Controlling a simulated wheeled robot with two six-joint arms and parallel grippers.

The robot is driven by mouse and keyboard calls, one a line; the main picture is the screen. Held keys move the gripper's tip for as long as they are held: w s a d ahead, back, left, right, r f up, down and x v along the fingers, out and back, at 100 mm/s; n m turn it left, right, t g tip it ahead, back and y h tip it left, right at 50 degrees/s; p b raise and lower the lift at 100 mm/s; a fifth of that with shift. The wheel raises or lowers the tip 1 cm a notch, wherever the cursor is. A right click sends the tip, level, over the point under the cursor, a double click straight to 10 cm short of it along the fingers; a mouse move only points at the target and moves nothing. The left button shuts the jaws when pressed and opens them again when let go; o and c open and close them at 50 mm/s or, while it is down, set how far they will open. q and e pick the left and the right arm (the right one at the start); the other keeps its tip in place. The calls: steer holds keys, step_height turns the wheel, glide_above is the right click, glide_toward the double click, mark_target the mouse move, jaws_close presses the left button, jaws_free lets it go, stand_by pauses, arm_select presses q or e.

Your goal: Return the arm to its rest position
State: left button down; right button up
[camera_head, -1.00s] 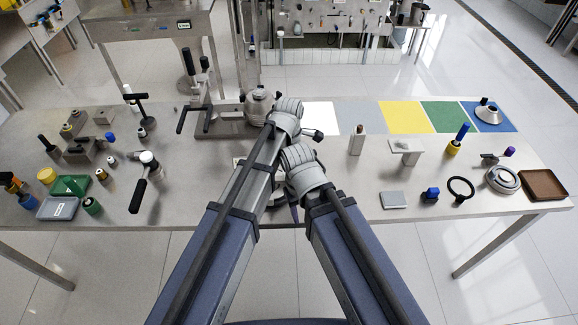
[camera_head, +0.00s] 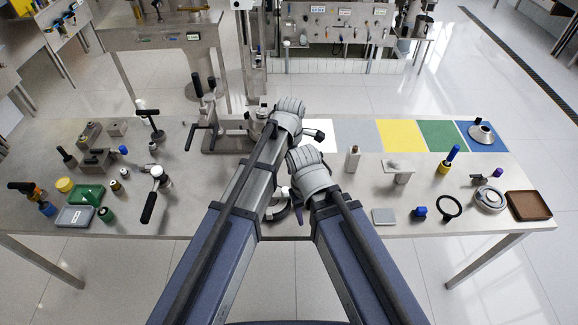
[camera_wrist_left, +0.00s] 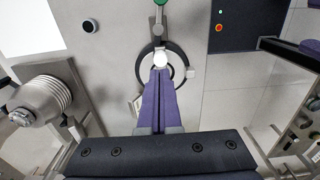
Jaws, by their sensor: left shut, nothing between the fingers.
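My two arms reach forward from the bottom of the head view, with the grey wrist of my left arm (camera_head: 287,112) farther out than that of my right arm (camera_head: 312,172). My left gripper (camera_wrist_left: 160,75) shows in the left wrist view with its purple fingers together and nothing between them. It points at a dark ring with a pale centre (camera_wrist_left: 145,72), partly covered by the fingers; I cannot tell the gap between them.
A steel table (camera_head: 230,205) spans the head view. Tools and jars lie at the left beside a green tray (camera_head: 86,194). A metal stand (camera_head: 214,140) is behind my arms. Coloured mats, including a yellow one (camera_head: 402,135), and a brown tray (camera_head: 529,206) are at the right.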

arm_select(q)
steer(key=r+p, duration=0.1)
steer(key=r, duration=0.1)
steer(key=d+r+p, duration=0.1)
steer(key=r+p, duration=0.1)
steer(key=shift+d, duration=0.1)
arm_select(e)
step_height(320, 180, up, 4)
steer(key=shift+d+r, duration=0.1)
arm_select(q)
steer(key=s+a+m, duration=0.6)
steer(key=a+m, duration=0.3)
steer(key=a, duration=0.1)
steer(key=s+a+m, duration=0.6)
steer(key=a+m, duration=0.3)
steer(key=s+d+f+m+y+b, duration=0.1)
steer(key=s+d+f+m+b, duration=0.2)
steer(key=d+f+b, duration=0.7)
step_height(320, 180, down, 2)
steer(key=s+b, duration=0.2)
steer(key=shift+s+d+f+m+b, duration=0.15)
steer(key=shift+s+d+m+b, duration=0.15)
steer(key=shift+s+d+m, duration=0.1)
arm_select(e)
step_height(320, 180, down, 13)
steer(key=shift+r, duration=0.2)
